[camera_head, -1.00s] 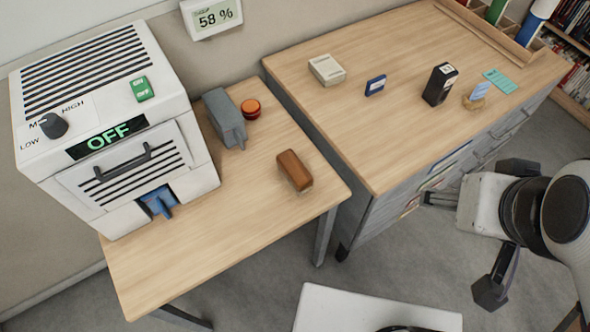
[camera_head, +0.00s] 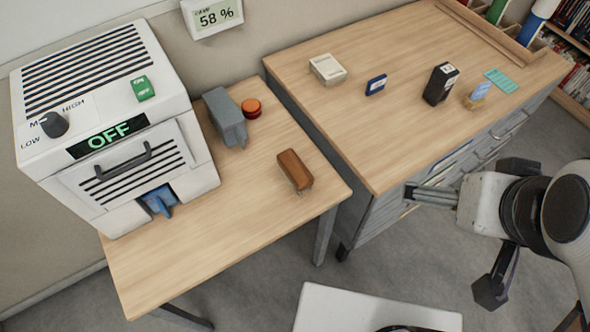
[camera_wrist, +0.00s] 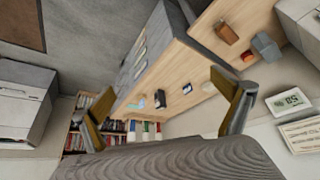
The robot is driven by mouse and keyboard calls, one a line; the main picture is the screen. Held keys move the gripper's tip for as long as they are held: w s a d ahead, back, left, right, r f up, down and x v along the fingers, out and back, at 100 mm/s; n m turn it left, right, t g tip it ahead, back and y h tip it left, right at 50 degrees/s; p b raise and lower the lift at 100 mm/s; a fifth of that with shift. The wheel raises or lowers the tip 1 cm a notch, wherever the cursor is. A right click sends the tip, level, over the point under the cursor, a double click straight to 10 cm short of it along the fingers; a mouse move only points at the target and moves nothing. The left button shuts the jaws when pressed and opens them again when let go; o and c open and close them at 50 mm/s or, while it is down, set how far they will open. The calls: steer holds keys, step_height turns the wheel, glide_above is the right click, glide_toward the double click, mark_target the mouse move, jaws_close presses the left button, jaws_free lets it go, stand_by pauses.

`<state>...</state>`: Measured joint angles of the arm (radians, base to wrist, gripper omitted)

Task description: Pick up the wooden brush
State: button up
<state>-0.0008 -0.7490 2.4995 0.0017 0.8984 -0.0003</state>
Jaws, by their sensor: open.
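The wooden brush (camera_head: 294,170) is a brown block with a paler underside. It lies on the small wooden table near its right edge. It also shows in the wrist view (camera_wrist: 226,34), near the top right. My gripper (camera_head: 408,195) is in the air to the right of the brush, in front of the cabinet, well apart from it. In the wrist view its two fingers (camera_wrist: 155,90) are spread wide with nothing between them.
On the small table (camera_head: 225,240) are a grey device (camera_head: 225,118), a red-orange button (camera_head: 251,109) and a white machine reading OFF (camera_head: 100,120). The cabinet (camera_head: 345,125) carries a white box (camera_head: 327,69), a blue box (camera_head: 376,85) and a black box (camera_head: 440,84). The table's front is clear.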

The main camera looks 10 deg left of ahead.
steer(key=w+a+r+t+y, duration=0.2)
steer(key=w+a+r+y, duration=0.1)
steer(key=w+a, duration=0.65)
steer(key=w+a+r+t+y, duration=0.1)
steer(key=w+a+r+y, duration=0.15)
steer(key=w+a, duration=0.75)
steer(key=w+a+f+m+t+h, duration=0.25)
steer(key=w+a+f+m, duration=0.2)
steer(key=w+a, duration=0.65)
steer(key=m+g+h, duration=0.2)
steer(key=m+h, duration=0.3)
steer(key=h, duration=0.8)
glide_toward(287, 173)
steer(key=shift+n+t, duration=0.25)
steer(key=x, duration=0.4)
steer(key=shift+d+f, duration=0.2)
steer(key=shift+f, duration=0.05)
